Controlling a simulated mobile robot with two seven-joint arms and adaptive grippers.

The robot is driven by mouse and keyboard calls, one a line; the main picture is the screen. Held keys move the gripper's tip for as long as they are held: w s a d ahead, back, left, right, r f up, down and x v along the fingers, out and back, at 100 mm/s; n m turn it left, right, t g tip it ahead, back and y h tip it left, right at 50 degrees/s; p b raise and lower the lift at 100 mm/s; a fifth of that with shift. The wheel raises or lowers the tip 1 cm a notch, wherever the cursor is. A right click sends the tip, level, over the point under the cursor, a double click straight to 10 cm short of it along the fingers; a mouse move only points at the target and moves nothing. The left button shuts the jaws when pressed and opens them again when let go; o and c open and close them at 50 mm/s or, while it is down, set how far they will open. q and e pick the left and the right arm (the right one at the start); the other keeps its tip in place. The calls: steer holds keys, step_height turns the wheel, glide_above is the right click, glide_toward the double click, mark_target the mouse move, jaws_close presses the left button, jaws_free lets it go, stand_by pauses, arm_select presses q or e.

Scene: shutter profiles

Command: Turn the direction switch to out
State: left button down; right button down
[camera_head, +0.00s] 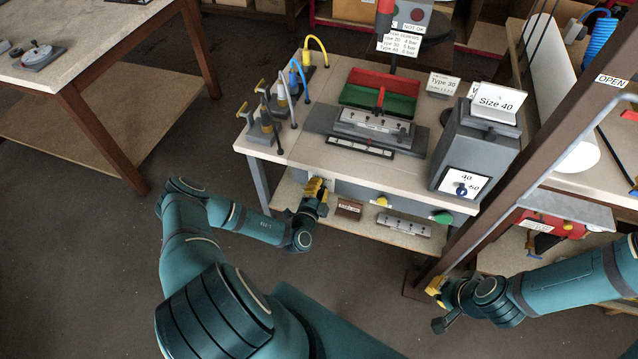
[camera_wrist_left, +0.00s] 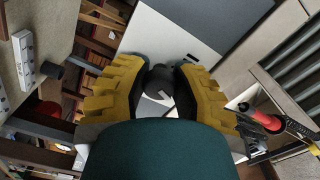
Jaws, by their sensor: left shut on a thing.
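My left gripper (camera_head: 316,190) is at the left end of the front panel of the work table. In the left wrist view its yellow fingers (camera_wrist_left: 160,88) are shut on a dark round knob (camera_wrist_left: 159,80), which looks like the direction switch, in front of a pale plate. The knob is hidden behind the gripper in the head view. I cannot read its markings or tell which way it points. My right gripper (camera_head: 438,303) is apart from the table, low at the right by a brown post. Its finger opening is unclear.
The work table (camera_head: 290,150) carries a red and green tray (camera_head: 362,88), a grey size box (camera_head: 476,145) and several toggle clamps. Yellow (camera_head: 381,201) and green (camera_head: 443,217) buttons sit on its front. A brown post (camera_head: 545,150) stands at the right. The floor at the left is clear.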

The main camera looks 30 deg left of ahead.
arm_select(q)
steer(key=shift+m+p, duration=0.95)
steer(key=shift+m, duration=1.25)
steer(key=c, duration=0.7)
jaws_free()
steer(key=shift+s, duration=0.1)
steer(key=v, duration=1.1)
steer(key=shift+s+d, duration=0.2)
steer(key=shift+s, duration=0.2)
